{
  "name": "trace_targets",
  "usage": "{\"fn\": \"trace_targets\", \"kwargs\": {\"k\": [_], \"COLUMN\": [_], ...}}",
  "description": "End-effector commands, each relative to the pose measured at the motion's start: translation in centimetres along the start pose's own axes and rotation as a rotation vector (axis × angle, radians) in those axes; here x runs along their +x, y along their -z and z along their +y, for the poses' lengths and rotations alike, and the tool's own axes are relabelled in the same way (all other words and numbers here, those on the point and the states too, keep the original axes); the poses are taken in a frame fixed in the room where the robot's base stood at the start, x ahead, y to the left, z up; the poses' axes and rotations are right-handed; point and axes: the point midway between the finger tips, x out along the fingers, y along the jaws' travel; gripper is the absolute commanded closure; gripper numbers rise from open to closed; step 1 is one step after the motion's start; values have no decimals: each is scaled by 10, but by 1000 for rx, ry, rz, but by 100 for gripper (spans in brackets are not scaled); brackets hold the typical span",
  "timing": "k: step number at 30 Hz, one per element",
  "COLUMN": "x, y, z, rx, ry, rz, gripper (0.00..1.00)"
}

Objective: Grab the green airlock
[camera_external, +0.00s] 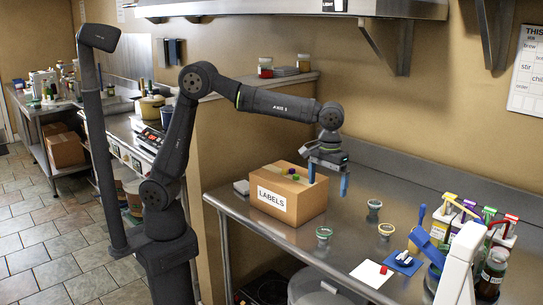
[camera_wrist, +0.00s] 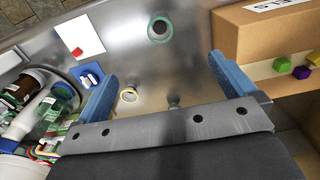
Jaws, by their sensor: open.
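The green airlock (camera_external: 324,233), a small cup with a green rim, stands on the steel table in front of the labels box. In the wrist view the green airlock (camera_wrist: 160,28) is a green ring with a dark centre, above and beyond my fingertips. My gripper (camera_external: 328,178) is open and empty, above the table beside the box; its blue fingers (camera_wrist: 162,70) are spread wide. A yellow-rimmed airlock (camera_external: 386,228) stands to the right, and a greyish one (camera_external: 374,206) behind. The gripper touches none of them.
Bare steel surrounds the green airlock.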

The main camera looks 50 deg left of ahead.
Motion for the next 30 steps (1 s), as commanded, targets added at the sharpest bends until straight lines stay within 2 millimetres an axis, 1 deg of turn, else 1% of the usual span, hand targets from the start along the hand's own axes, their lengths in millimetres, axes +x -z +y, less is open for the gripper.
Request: {"fn": "trace_targets", "kwargs": {"k": [14,18,19,27,30], "x": [0,0,0,0,1], "y": [0,0,0,0,-1], "z": [0,0,0,0,-3], "rx": [0,0,0,4,49], "ry": [0,0,0,-2,-17], "rz": [0,0,0,1,8], "gripper": [0,28,32,32,32]}}
